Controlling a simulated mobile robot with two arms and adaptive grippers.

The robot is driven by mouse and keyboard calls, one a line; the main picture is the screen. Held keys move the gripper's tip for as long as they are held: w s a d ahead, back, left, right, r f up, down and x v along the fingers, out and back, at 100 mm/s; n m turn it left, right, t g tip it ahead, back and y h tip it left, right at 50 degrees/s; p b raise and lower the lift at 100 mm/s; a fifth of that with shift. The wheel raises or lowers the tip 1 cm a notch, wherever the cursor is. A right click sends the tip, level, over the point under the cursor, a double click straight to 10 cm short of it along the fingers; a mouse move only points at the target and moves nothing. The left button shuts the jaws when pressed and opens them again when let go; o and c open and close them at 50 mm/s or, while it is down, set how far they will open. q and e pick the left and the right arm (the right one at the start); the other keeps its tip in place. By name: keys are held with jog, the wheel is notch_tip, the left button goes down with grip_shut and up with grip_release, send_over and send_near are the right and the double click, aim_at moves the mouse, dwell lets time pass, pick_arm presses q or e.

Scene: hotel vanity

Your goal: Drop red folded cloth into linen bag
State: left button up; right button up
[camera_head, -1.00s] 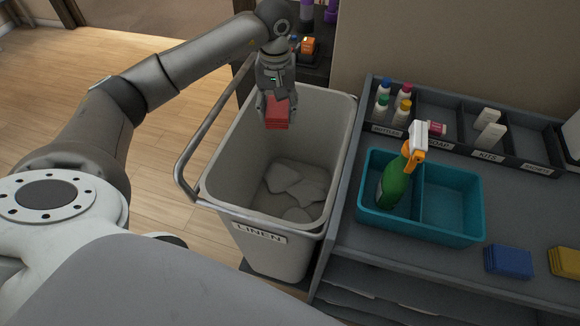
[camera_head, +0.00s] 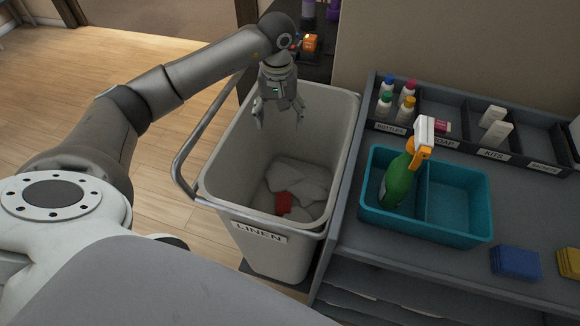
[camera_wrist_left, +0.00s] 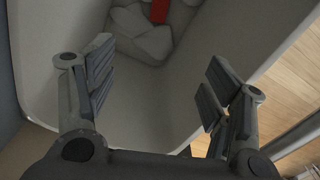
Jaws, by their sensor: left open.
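The red folded cloth (camera_head: 283,202) lies at the bottom of the linen bag (camera_head: 222,185), against the pale linens there. It also shows at the top of the left wrist view (camera_wrist_left: 159,11). The bag is a tall grey bin with a "LINEN" label on its front. My left gripper (camera_head: 278,122) is open and empty, pointing down over the back part of the bag's opening, well above the cloth. In the left wrist view its fingers (camera_wrist_left: 155,85) are spread apart with nothing between them. My right gripper is not in view.
A grey cart (camera_head: 345,258) stands right of the bag. It holds a teal caddy (camera_head: 465,238) with a green spray bottle (camera_head: 398,180), a divided tray (camera_head: 455,148) of small bottles and boxes, and a blue folded cloth (camera_head: 515,262). A metal handle (camera_head: 178,165) curves out left of the bag.

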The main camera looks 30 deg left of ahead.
pick_arm(q)
notch_tip(320, 180, up, 12)
dwell(0.6)
